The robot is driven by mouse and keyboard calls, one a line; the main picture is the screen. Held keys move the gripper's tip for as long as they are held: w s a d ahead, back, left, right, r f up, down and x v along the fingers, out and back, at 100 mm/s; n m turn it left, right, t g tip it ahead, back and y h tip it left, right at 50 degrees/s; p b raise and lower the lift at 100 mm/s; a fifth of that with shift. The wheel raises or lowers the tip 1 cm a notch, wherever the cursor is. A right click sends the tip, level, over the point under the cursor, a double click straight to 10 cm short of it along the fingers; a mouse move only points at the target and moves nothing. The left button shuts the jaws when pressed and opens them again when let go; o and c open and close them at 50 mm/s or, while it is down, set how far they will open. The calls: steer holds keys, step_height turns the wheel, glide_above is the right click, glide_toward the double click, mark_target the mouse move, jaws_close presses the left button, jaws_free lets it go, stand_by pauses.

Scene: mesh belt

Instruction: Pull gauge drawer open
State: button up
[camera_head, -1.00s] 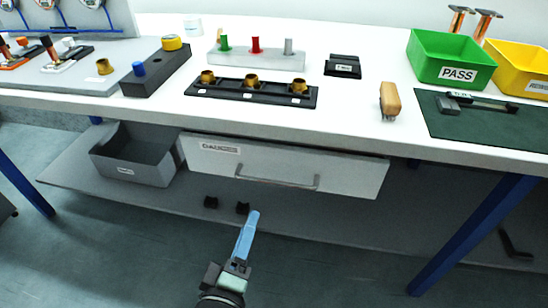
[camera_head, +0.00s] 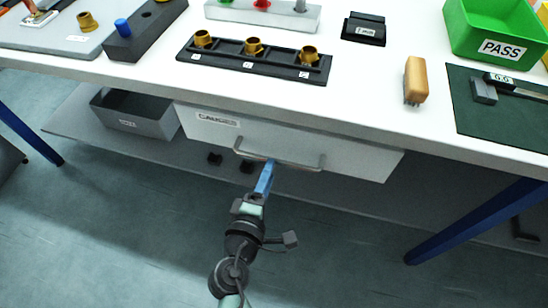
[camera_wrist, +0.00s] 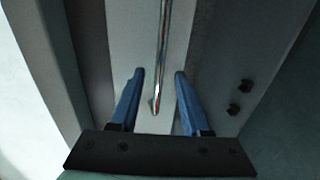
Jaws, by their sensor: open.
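The gauge drawer (camera_head: 350,160) is a white-grey front under the bench, labelled "GAUGES", and it looks shut. Its bar handle (camera_head: 300,166) runs level across the front. My gripper (camera_head: 268,170) is at the left part of the handle in the head view. In the wrist view, my open blue fingers (camera_wrist: 158,80) stand on either side of the handle bar (camera_wrist: 161,50), with a gap to each finger. The bar's near end shows between the fingertips. I cannot tell exactly how deep the bar sits between them.
A grey open bin (camera_head: 140,115) stands left of the drawer on the lower shelf. The bench top (camera_head: 370,90) overhangs the drawer and holds a black gauge rack (camera_head: 230,62), a brush (camera_head: 415,80) and a green PASS bin (camera_head: 495,40). A blue leg (camera_head: 475,220) stands at right.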

steer(key=x, duration=0.5)
steer(key=shift+w, duration=0.1)
jaws_close()
stand_by(1.3)
